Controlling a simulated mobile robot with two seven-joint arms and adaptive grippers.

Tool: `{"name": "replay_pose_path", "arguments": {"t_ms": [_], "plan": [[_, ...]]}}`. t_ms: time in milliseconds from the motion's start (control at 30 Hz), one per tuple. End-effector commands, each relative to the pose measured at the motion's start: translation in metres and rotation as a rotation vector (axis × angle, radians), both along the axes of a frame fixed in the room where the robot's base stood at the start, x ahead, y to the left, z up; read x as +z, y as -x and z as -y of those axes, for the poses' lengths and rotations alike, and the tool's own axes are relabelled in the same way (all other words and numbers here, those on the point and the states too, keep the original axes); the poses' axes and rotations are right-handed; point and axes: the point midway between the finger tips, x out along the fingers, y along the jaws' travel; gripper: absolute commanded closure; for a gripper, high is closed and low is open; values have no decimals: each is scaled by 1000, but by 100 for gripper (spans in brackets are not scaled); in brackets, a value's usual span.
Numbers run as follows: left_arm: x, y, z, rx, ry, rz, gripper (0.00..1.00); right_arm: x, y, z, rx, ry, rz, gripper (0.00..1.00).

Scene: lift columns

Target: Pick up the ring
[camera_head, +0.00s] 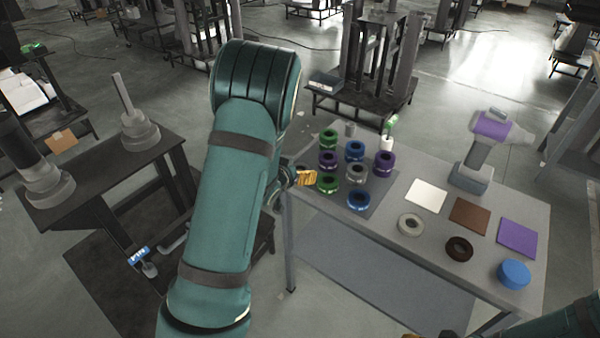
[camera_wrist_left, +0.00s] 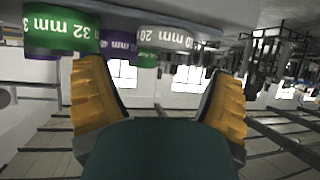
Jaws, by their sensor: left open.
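Several rings stand on a dark mat (camera_head: 385,200) on the grey table: green (camera_head: 328,135), purple (camera_head: 327,158), another green (camera_head: 328,183), blue (camera_head: 355,151), grey (camera_head: 355,173), another blue (camera_head: 358,199) and another purple (camera_head: 384,163). My left gripper (camera_head: 309,178) is open and empty, just left of the near green ring. The left wrist view, upside down, shows the open fingers (camera_wrist_left: 158,105) with a green ring marked 32 mm (camera_wrist_left: 62,30) at upper left, and purple (camera_wrist_left: 118,42) and grey (camera_wrist_left: 180,33) rings beyond. Only orange slivers, possibly my right gripper, show at the head view's bottom edge.
On the table (camera_head: 300,215) are a pale ring (camera_head: 411,224), a dark ring (camera_head: 459,249), a blue round piece (camera_head: 514,273), white (camera_head: 426,195), brown (camera_head: 470,215) and purple (camera_head: 518,237) squares, and a purple-grey tool (camera_head: 485,140). A dark stand (camera_head: 90,175) is at left.

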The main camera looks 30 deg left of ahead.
Motion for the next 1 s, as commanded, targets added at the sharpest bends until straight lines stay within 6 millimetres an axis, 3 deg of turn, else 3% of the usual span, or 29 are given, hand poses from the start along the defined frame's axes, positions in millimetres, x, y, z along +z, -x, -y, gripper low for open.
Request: {"name": "replay_pose_path", "arguments": {"t_ms": [400,700,867,900,1000], "plan": [[-30,-38,-7,-2,-2,-2,16,-12,-3,0,-1,1,6,53],[-30,-41,-8,0,-1,-1,16,-12,-3,0,-2,1,7,53],[-30,-41,-8,0,-1,-1,72,-12,-3,0,-2,1,7,53],[-30,-41,-8,0,-1,-1,77,-12,-3,0,-2,1,7,53],[-30,-41,-7,0,-1,-1,77,-12,-3,0,-2,1,7,53]]}}
